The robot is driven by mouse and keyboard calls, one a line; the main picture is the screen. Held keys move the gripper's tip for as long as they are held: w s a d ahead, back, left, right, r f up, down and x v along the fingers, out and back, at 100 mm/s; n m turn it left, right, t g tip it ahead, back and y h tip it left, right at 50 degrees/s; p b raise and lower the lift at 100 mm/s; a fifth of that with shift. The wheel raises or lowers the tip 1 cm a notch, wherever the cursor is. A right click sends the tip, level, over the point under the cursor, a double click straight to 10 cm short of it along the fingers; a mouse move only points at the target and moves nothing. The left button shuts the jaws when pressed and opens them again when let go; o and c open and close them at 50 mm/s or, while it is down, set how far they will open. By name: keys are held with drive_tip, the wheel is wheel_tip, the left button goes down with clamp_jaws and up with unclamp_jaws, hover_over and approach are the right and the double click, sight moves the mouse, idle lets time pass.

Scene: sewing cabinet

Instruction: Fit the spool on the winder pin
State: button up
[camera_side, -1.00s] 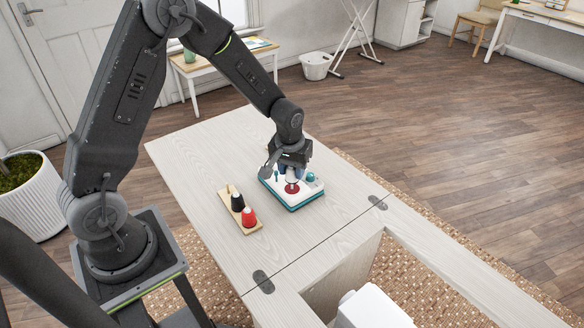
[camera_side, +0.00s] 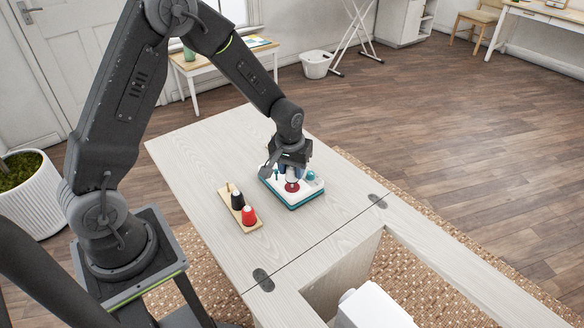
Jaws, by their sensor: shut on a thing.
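The winder (camera_side: 305,196) is a white-topped box with a teal base, lying on the pale table. It has a teal knob (camera_side: 310,175) at its right and a red round disc (camera_side: 292,187) on its top. My gripper (camera_side: 288,171) points down over the winder, just above the disc. It is shut on a spool that is mostly hidden by the fingers, so its colour is unclear. The winder pin is hidden behind the gripper and spool. I cannot tell whether the spool touches the pin or disc.
A wooden rack (camera_side: 256,229) left of the winder holds a black cone (camera_side: 237,201) and a red cone (camera_side: 248,216), with a bare peg (camera_side: 229,187) at its far end. A seam and an opening lie toward the front right.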

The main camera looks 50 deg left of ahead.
drive_tip(key=shift+f, duration=1.45)
idle(2.0)
drive_tip(key=o, duration=1)
drive_tip(key=r, duration=0.4)
drive_tip(key=s+r, duration=0.1)
drive_tip(key=r, duration=0.8)
drive_tip(key=shift+s+d+r, duration=0.25)
drive_tip(key=shift+d+r, duration=0.1)
drive_tip(key=shift+d, duration=0.05)
drive_tip(key=s+d+r+m+t, duration=0.1)
drive_tip(key=s+d+r+m, duration=0.1)
drive_tip(key=s+r, duration=0.2)
drive_tip(key=s+d+r+m+t, duration=0.2)
drive_tip(key=s+r, duration=0.3)
drive_tip(key=s, duration=0.4)
drive_tip(key=s+d+r+m+t, duration=0.1)
drive_tip(key=s+d+r+m, duration=0.1)
drive_tip(key=s+r, duration=0.2)
drive_tip(key=shift+s+r+h, duration=0.15)
drive_tip(key=shift+s, duration=0.7)
drive_tip(key=shift+s+r+h, duration=0.1)
drive_tip(key=shift+s+h, duration=0.05)
drive_tip(key=shift+s, duration=0.7)
